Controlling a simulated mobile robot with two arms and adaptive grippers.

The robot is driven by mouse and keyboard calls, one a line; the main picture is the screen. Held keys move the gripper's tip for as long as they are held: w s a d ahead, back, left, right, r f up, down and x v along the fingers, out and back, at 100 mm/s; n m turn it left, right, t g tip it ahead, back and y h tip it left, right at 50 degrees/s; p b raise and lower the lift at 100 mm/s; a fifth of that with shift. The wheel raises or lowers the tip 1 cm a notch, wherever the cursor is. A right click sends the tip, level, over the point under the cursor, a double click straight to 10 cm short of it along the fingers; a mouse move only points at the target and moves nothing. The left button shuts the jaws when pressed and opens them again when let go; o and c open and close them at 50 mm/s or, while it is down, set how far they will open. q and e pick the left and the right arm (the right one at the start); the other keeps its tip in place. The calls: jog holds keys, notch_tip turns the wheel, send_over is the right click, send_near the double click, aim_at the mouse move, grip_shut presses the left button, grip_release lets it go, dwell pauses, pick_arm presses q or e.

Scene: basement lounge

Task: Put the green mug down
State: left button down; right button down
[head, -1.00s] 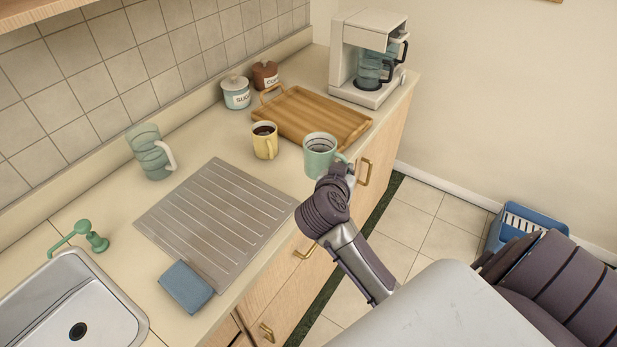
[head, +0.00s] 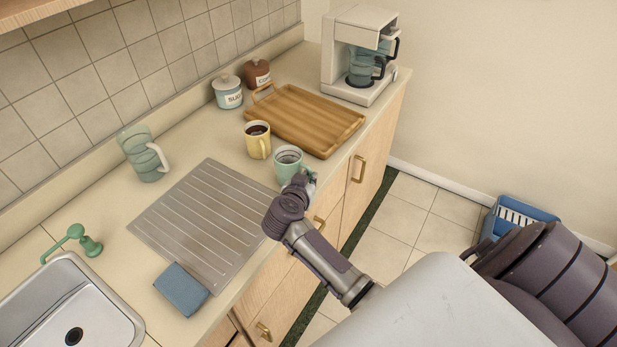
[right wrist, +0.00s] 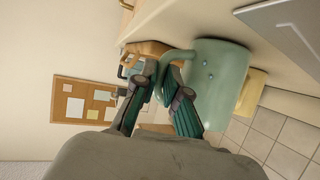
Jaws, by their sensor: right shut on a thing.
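The green mug (head: 288,165) is upright, with dark liquid inside, at the front edge of the counter, right of the yellow mug. My right gripper (head: 304,182) is shut on its handle, on the side facing the room. In the right wrist view the mug (right wrist: 219,78) shows large, its handle between my two fingers (right wrist: 166,84). The mug's base is low over the counter top; I cannot tell whether it touches. My left gripper is not in view.
A yellow mug (head: 258,141) with dark liquid stands just behind-left. A wooden tray (head: 318,128) lies beyond, before a coffee maker (head: 361,55). Bare counter (head: 213,142) lies behind the drainboard.

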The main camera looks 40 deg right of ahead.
jog(key=c, duration=1.6)
grip_release()
jog(key=shift+f, duration=0.15)
jog(key=o, duration=0.4)
jog(key=shift+s+a+r, duration=0.15)
jog(key=shift+r, duration=0.1)
jog(key=b+v, duration=0.1)
jog(key=v, duration=1)
jog(key=shift+s+a+r, duration=0.15)
jog(key=shift+a+r, duration=0.05)
